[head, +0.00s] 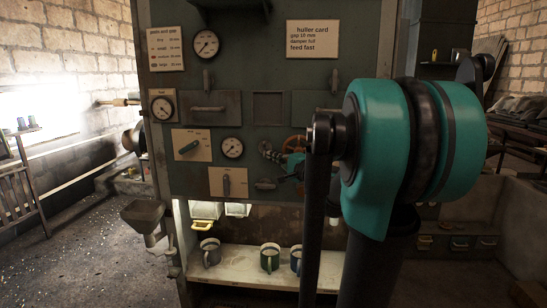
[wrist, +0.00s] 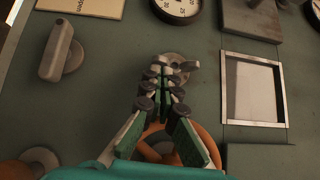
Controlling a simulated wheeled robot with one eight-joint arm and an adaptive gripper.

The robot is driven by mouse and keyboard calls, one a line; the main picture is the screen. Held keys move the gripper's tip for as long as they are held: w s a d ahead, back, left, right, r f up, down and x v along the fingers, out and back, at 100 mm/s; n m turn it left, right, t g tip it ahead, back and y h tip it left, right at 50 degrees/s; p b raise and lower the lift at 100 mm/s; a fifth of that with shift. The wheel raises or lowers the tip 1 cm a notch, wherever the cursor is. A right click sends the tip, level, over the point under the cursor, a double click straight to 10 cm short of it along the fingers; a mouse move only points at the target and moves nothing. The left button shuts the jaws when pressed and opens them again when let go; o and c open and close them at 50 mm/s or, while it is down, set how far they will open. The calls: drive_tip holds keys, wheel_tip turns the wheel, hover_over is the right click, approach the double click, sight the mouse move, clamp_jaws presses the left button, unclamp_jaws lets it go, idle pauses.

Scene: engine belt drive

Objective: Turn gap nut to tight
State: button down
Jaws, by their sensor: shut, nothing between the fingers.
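A small grey winged fitting on a round base (wrist: 188,66) is on the green panel in the wrist view. It may be the gap nut, but no label on it is readable. My gripper (wrist: 160,78) is shut and empty. Its fingertips overlap the fitting and hide part of it; I cannot tell if they touch it. In the head view my gripper (head: 267,152) points left in front of the panel, right of a dial gauge (head: 232,148). An orange handwheel (head: 295,142) is partly hidden behind my gripper, and shows under the fingers in the wrist view (wrist: 205,138).
A grey lever (wrist: 60,50) is at the left in the wrist view, and a framed square recess (wrist: 254,88) at the right. The huller card (head: 312,39) hangs on the upper panel. Mugs (head: 270,257) stand on the shelf below. My arm hides the panel's right side.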

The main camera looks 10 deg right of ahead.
drive_tip(key=shift+a+f+m+t, duration=0.15)
drive_tip(key=shift+f+m+t, duration=0.15)
drive_tip(key=shift+m, duration=0.2)
drive_tip(key=shift+w+a+f+m+t, duration=0.25)
drive_tip(key=shift+a+f+m+t, duration=0.1)
drive_tip(key=shift+a+m+t, duration=0.45)
drive_tip(key=shift+w+a+f+m+t, duration=0.2)
drive_tip(key=shift+a+f+m+t, duration=0.2)
drive_tip(key=shift+m+t, duration=0.55)
drive_tip(key=shift+w+a+r, duration=0.15)
drive_tip(key=shift+w+a, duration=0.1)
drive_tip(key=shift+a, duration=0.7)
idle(0.6)
